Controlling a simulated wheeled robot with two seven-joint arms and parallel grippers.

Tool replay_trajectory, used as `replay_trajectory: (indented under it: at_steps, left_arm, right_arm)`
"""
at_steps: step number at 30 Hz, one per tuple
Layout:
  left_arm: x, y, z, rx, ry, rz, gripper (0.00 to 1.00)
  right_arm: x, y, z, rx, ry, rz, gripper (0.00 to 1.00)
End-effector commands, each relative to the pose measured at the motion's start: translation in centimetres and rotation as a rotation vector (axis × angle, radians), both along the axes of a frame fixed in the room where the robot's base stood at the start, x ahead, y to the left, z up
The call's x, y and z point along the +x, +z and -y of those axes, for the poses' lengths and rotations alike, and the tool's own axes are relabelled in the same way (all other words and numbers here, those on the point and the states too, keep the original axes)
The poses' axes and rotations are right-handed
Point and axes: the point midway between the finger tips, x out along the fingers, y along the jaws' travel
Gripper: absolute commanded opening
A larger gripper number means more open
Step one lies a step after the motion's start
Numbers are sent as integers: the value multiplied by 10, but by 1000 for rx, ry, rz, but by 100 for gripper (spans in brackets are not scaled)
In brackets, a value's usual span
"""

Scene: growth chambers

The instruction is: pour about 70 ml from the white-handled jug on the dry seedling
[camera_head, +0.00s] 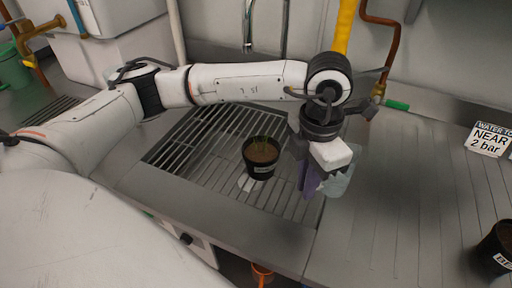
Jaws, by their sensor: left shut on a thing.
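A black pot (261,168) with brown soil, a small green seedling (263,145) and a white label stands on the metal grate at the middle. My left gripper (318,150) is to the right of this pot and is shut on the jug. The jug's white handle (331,154) shows at the gripper, and its pale, see-through body (338,182) hangs just below. The jug's tilt and water level are hard to make out. No stream of water shows. My right gripper is out of view.
The slatted grate (205,143) is set in a grey bench. Another dark pot (496,250), partly cut off, stands at the right edge. A sign reading "NEAR 2 bar" (489,140) and pipes are at the back.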

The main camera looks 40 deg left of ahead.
Motion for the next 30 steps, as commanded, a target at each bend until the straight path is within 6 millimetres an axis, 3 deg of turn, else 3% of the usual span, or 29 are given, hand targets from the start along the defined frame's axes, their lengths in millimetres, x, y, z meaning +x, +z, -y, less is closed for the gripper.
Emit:
replay_trajectory:
  at_steps: [30]
  left_arm:
    - [21, -1, 26, 7, 1186, -15, 0]
  right_arm:
    - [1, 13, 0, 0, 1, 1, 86]
